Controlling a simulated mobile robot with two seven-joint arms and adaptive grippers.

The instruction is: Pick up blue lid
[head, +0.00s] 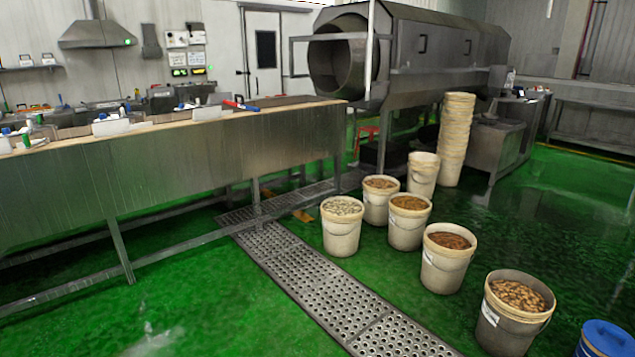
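A round blue lid (609,338) shows in the head view at the bottom right corner. It appears to sit on top of a container that is cut off by the picture's edge, so only part of it is visible. The lid stands to the right of a white bucket (514,312) filled with brown goods. Neither of my grippers shows in the view.
Several white buckets (447,258) with contents stand on the green floor beside a metal drain grate (320,290). A tall bucket stack (457,140) stands behind them. A rotary drum machine (430,55) is at the back. A long metal table (180,160) fills the left.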

